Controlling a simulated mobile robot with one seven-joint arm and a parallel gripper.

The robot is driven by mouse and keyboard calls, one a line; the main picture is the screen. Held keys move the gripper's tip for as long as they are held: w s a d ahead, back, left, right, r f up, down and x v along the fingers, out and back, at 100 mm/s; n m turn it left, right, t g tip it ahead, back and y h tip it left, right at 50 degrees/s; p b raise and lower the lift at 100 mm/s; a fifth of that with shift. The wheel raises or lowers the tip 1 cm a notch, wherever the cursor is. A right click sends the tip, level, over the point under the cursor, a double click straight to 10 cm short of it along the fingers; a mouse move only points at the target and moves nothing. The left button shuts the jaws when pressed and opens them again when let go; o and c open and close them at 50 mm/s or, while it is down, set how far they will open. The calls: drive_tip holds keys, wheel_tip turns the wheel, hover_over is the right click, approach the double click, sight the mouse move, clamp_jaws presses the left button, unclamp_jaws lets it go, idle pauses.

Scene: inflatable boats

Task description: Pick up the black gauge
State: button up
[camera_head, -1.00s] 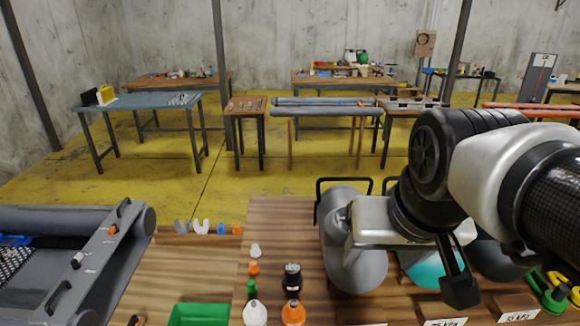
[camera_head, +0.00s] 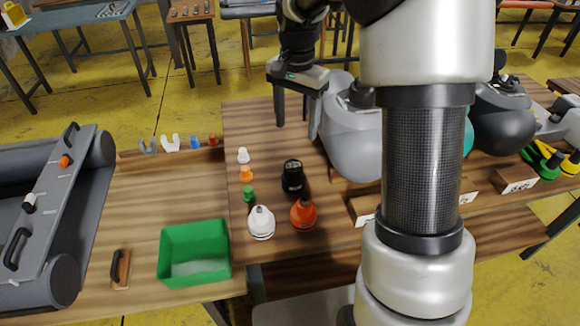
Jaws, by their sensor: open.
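The black gauge (camera_head: 293,177) is a small dark upright piece with a paler top. It stands on the wooden table (camera_head: 285,245), behind an orange-red piece and to the right of a column of small pieces. My gripper (camera_head: 297,130) is open, with its fingers pointing down. In the picture it is just above and beyond the black gauge, apart from it, with nothing between the fingers. My arm covers part of the right side of the table.
An orange-red piece (camera_head: 303,214) and a white piece (camera_head: 261,222) stand in front of the gauge. Small green (camera_head: 249,194), orange (camera_head: 246,174) and white (camera_head: 243,155) pieces stand to its left. A grey rounded pump (camera_head: 352,135) is close on the right. A green bin (camera_head: 195,254) is front left.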

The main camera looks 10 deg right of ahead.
drive_tip(key=b, duration=0.1)
hover_over(293, 165)
drive_tip(key=f, duration=0.9)
drive_tip(key=shift+s+d+f, duration=0.15)
drive_tip(key=shift+d+f, duration=0.1)
drive_tip(key=shift+a+f+b, duration=0.15)
drive_tip(key=shift+f+b, duration=0.15)
drive_tip(key=shift+f, duration=1.1)
drive_tip(key=shift+a+f+b, duration=0.1)
drive_tip(key=shift+f+b, duration=0.15)
drive_tip(key=shift+f, duration=1.1)
drive_tip(key=shift+r, duration=0.1)
drive_tip(key=c, duration=1.2)
